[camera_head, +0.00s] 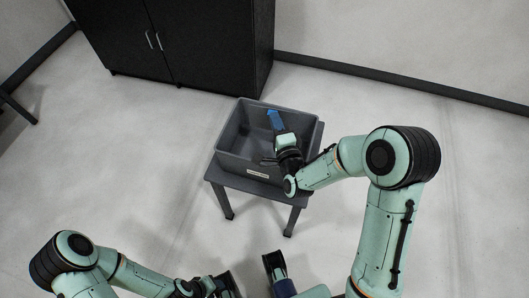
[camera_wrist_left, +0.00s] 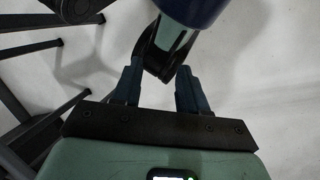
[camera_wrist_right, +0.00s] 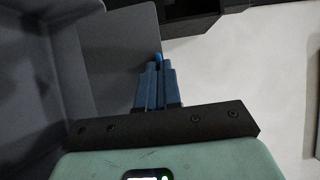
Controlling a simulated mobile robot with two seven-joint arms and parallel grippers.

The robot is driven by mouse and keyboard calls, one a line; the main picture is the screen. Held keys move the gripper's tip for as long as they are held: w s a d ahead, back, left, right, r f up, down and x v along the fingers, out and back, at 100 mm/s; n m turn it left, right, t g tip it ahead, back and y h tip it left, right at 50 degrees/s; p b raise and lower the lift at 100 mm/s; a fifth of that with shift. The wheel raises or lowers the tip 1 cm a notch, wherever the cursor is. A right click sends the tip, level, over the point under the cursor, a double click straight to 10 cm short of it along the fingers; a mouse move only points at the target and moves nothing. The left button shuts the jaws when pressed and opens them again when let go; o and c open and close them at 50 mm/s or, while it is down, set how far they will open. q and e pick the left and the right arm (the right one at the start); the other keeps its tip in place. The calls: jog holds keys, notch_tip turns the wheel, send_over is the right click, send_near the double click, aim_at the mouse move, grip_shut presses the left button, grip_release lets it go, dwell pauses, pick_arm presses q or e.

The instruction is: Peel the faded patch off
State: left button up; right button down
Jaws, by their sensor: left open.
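My right gripper (camera_head: 278,126) hangs over the grey bin (camera_head: 234,149), pointing down into it. In the right wrist view its fingers (camera_wrist_right: 158,88) are close together. A small bright blue piece (camera_wrist_right: 157,57) shows at their tips; I cannot make out its full shape or whether it is the faded patch. My left gripper (camera_wrist_left: 155,85) is open, with nothing seen between its fingers. A dark blue, black and pale green part of me stands just beyond its fingertips. No surface bearing a patch is recognisable in these views.
The grey bin stands on a small dark table (camera_head: 222,183). A black cabinet (camera_head: 200,45) stands behind it at the left, and a dark skirting (camera_head: 400,80) runs along the wall. Dark table legs (camera_head: 20,110) show at the left edge. The floor (camera_head: 130,160) around the table is clear.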

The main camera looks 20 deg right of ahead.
pick_arm(q)
jog(key=w+a+f+t+b, duration=0.1)
jog(key=w+a+f+b, duration=0.1)
jog(key=w+f+b, duration=0.1)
jog(key=shift+w+f+y, duration=0.3)
jog(key=shift+w+f, duration=0.25)
jog(key=shift+f, duration=0.15)
pick_arm(e)
jog(key=f, duration=0.5)
jog(key=shift+d+f, duration=0.2)
jog(key=shift+f, duration=0.1)
jog(key=c, duration=1.2)
grip_release()
jog(key=shift+c, duration=0.2)
